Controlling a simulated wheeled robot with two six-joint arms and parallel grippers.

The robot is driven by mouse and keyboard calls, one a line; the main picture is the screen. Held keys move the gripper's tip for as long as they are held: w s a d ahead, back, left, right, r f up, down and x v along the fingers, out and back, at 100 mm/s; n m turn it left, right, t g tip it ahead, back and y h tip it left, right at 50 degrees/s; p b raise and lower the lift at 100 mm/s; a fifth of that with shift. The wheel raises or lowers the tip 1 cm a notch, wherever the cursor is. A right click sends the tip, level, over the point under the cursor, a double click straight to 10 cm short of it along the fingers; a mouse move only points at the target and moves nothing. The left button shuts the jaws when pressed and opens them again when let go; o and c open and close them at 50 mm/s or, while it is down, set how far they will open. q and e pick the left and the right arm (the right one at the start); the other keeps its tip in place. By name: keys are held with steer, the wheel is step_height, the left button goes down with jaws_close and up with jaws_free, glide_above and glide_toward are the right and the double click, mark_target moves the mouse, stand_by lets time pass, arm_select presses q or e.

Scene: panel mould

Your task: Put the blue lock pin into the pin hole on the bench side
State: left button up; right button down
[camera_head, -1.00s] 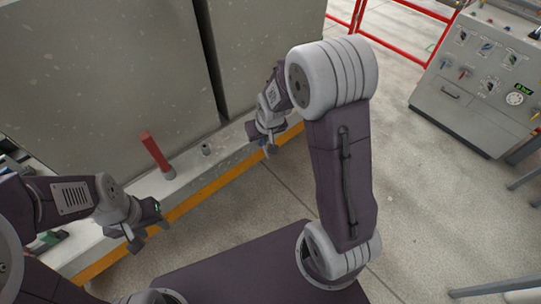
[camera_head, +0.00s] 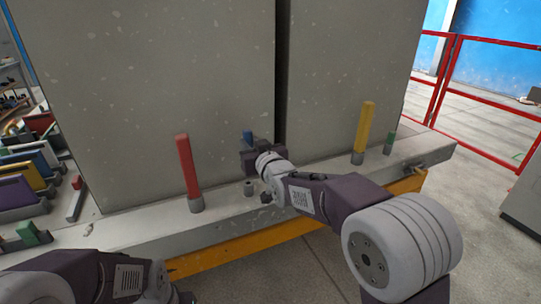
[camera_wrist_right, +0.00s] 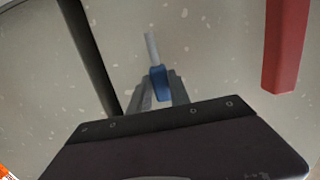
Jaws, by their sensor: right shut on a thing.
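The blue lock pin (camera_wrist_right: 157,82), with a pale grey shaft, is between the fingers of my right gripper (camera_wrist_right: 161,90) in the right wrist view. In the head view the blue pin (camera_head: 247,136) shows just above my right gripper (camera_head: 256,149), in front of the grey panels and above the bench ledge. A short grey empty-looking socket (camera_head: 249,188) stands on the bench ledge (camera_head: 225,211), below and a little left of the gripper. My left gripper is at the bottom edge of the head view, mostly cut off; its fingers are not clear.
A red pin (camera_head: 188,170) stands upright left of the socket; it also shows in the wrist view (camera_wrist_right: 286,45). A yellow pin (camera_head: 363,130) and a small green pin (camera_head: 390,142) stand to the right. Tall panels (camera_head: 155,100) back the ledge. Coloured bins (camera_head: 35,168) are at left.

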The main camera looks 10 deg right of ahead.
arm_select(q)
steer(key=shift+f, duration=0.65)
arm_select(e)
steer(key=shift+s+a+f+t+y, duration=0.2)
steer(key=shift+a+f+t+y, duration=0.15)
steer(key=shift+f+t, duration=0.25)
arm_select(q)
steer(key=shift+f, duration=0.1)
step_height(320, 180, down, 6)
steer(key=b, duration=0.5)
steer(key=shift+b, duration=0.35)
arm_select(e)
step_height(320, 180, down, 6)
arm_select(q)
steer(key=shift+f+b, duration=0.35)
steer(key=shift+b, duration=0.1)
steer(key=shift+f+b, duration=2.6)
arm_select(e)
steer(key=shift+f, duration=2.8)
